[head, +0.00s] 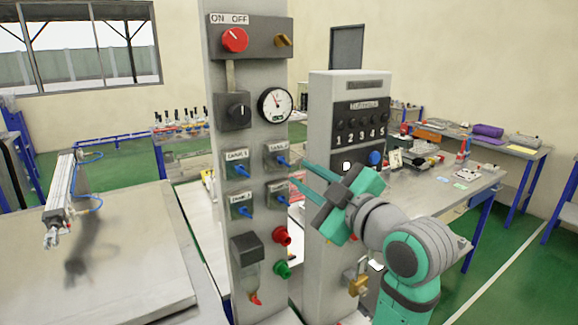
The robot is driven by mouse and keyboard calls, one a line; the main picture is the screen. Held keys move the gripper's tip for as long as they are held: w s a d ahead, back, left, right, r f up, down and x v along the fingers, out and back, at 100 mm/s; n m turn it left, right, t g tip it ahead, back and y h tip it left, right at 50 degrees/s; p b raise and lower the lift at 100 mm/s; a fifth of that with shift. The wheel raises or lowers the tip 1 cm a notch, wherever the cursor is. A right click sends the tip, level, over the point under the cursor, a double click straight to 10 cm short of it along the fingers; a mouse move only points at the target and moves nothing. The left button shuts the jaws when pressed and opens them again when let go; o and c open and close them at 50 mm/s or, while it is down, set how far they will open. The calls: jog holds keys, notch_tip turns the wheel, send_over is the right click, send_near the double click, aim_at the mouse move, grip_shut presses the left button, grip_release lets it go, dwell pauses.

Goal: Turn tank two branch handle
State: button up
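A grey upright panel (248,210) carries four small valve boxes with blue handles, in two rows of two. The upper right box, whose label seems to read tank two, has a blue handle (283,161) pointing to the lower right. The other blue handles sit at the upper left (242,172), lower left (244,211) and lower right (282,199). My gripper (297,171) comes in from the right, its two teal fingers apart with nothing seen between them. The fingertips are close to the upper right handle; whether they touch it is unclear.
A second grey cabinet (320,120) stands close behind my gripper. A pneumatic cylinder (60,190) is at left.

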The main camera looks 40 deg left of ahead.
aim_at(286, 164)
jog(key=x, duration=0.7)
grip_shut()
